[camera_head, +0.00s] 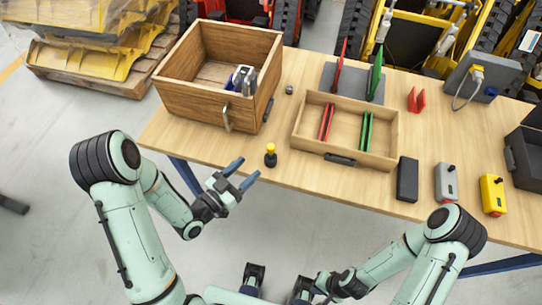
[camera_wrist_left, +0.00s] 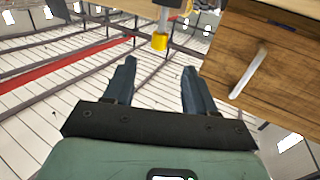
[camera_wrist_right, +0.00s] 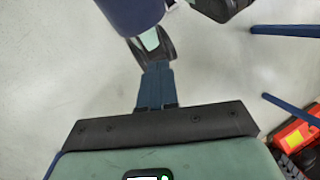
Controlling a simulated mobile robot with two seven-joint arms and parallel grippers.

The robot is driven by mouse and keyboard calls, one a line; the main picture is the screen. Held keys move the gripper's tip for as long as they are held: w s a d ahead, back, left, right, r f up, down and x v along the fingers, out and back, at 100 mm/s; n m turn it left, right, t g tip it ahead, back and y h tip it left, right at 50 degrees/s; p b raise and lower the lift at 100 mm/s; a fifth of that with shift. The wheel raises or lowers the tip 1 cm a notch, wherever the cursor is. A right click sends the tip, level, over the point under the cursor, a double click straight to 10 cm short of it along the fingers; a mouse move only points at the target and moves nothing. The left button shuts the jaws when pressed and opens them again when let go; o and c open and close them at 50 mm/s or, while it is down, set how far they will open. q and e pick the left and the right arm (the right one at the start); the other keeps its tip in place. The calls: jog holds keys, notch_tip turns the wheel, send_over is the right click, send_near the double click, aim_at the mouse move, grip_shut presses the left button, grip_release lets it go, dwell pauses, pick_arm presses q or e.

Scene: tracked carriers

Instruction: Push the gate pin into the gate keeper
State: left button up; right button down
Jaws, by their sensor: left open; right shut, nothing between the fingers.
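A small upright piece with a yellow knob and a dark base (camera_head: 270,156), apparently the gate pin, stands near the table's front edge, right of the wooden box. In the left wrist view its yellow knob (camera_wrist_left: 160,41) is on a grey shaft, just beyond the fingertips. I cannot clearly make out a gate keeper. My left gripper (camera_head: 244,173) is open and empty, its fingers pointing toward the yellow-knobbed piece without touching it. My right gripper (camera_wrist_right: 157,66) is shut and empty, low in front of the table over the floor.
The wooden box (camera_head: 188,92) with a metal handle stands at the left. A shallow tray (camera_head: 343,157) holds red and green plates. A black block (camera_head: 407,179), a grey box (camera_head: 446,183) and a yellow box (camera_head: 493,195) stand to the right. The table front is bare around the knob.

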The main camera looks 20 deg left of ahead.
aim_at(268, 151)
pick_arm(q)
jog(key=b+x, duration=0.5)
jog(key=b, duration=0.5)
jog(key=shift+w+d, duration=0.1)
jog(key=x, duration=0.5)
jog(key=shift+w+d+f, duration=0.15)
jog(key=shift+w+d, duration=0.1)
jog(key=shift+w, duration=0.1)
grip_shut()
pick_arm(e)
jog(key=w+d+f+t, duration=0.1)
jog(key=w+f, duration=0.2)
jog(key=f, duration=0.7)
jog(key=shift+w+f+t, duration=0.2)
jog(key=shift+w+t, duration=0.1)
jog(key=shift+w, duration=0.1)
